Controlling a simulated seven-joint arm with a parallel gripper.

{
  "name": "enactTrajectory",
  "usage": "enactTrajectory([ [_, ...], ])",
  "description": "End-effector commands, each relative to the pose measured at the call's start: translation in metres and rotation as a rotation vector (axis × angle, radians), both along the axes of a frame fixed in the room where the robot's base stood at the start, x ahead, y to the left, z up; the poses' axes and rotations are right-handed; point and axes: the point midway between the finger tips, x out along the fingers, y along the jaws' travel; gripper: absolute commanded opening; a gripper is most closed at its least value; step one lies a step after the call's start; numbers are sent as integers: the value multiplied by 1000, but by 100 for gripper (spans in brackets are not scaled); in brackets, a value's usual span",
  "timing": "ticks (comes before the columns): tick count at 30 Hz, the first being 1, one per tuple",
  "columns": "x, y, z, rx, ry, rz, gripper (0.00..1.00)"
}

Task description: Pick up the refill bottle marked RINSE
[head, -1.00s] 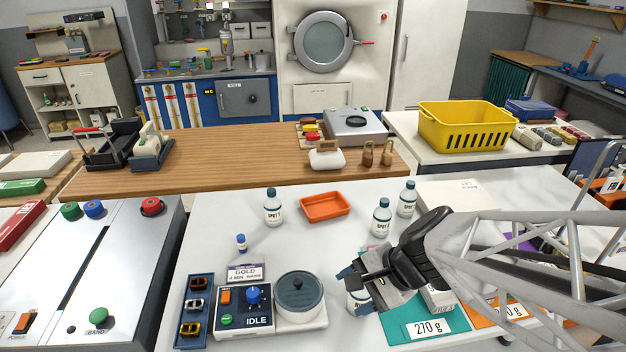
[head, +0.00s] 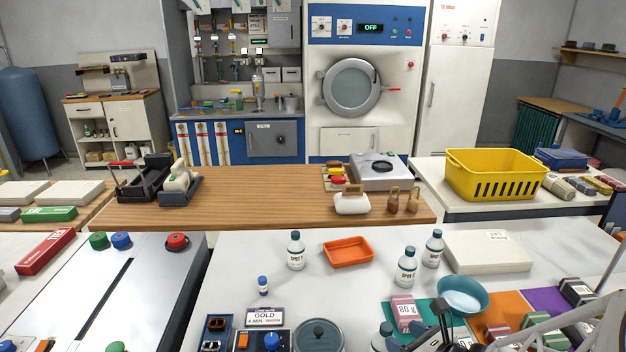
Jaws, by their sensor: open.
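No label reading RINSE is legible. A white bottle with a dark cap (head: 383,336) stands at the bottom edge, cut off by the frame, its label out of view. My gripper (head: 438,338) is just right of it, open, also partly cut off; its fingertips are not clear, and I cannot tell whether it touches the bottle. Three other white bottles with dark caps stand upright on the white table: one left of the orange tray (head: 296,250), and two to its right, the nearer (head: 405,267) and the farther (head: 433,249). Their labels appear to read SPOT.
An orange tray (head: 348,252), a small blue-capped vial (head: 263,286), a pink 80 g box (head: 404,312), a teal bowl (head: 463,296) and a flat white box (head: 488,252) share the table. A scale (head: 318,336) sits at the front.

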Motion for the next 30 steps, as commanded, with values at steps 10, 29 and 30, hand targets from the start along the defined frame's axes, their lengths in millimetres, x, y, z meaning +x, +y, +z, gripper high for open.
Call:
enactTrajectory([
  [10, 0, -2, -1, 9, 2, -15, 61],
  [29, 20, 10, -10, 9, 1, -11, 61],
  [30, 21, 10, -10, 9, 1, -11, 61],
])
